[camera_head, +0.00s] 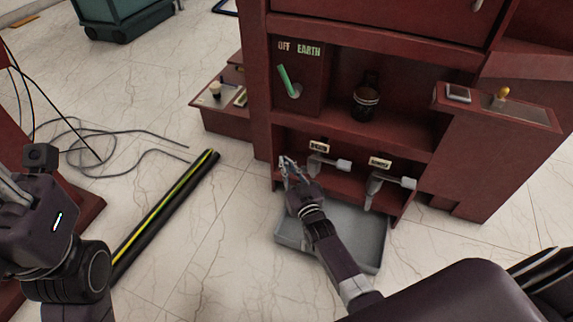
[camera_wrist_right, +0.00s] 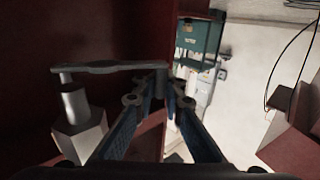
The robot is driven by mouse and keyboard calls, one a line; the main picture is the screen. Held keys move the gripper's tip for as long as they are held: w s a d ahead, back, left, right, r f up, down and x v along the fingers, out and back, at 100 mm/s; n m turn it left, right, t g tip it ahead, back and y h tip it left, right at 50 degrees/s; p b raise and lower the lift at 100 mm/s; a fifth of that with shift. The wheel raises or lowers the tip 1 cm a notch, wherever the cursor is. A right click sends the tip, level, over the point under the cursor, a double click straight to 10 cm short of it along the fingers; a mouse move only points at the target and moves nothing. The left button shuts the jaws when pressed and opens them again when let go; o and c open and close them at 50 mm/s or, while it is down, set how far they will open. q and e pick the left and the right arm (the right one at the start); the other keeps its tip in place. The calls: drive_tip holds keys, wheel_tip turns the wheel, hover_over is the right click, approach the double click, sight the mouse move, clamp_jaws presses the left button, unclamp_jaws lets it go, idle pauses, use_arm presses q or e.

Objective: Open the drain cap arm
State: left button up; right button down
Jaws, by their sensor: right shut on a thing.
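My right gripper (camera_head: 287,166) is at the lower bay of the dark red cabinet, left of the left grey valve (camera_head: 324,163). In the right wrist view its fingertips (camera_wrist_right: 158,78) are closed around the end of the grey drain cap arm (camera_wrist_right: 98,68). This arm is a flat bar joined to a short grey cylinder with a block-shaped end. In the head view the gripper mostly hides the bar. A second grey valve (camera_head: 388,185) stands further right. My left gripper (camera_head: 12,192) is at the left edge, partly cut off, touching nothing visible.
A grey tray (camera_head: 345,225) lies on the floor under the valves, partly behind my right arm. Above are a green lever (camera_head: 287,80) and a dark jar (camera_head: 366,102). A black-yellow bar (camera_head: 165,210) and loose cables (camera_head: 95,140) lie on the floor at left.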

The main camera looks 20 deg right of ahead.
drive_tip(key=shift+d, duration=0.1)
drive_tip(key=c, duration=2.3)
unclamp_jaws()
drive_tip(key=s, duration=1.2)
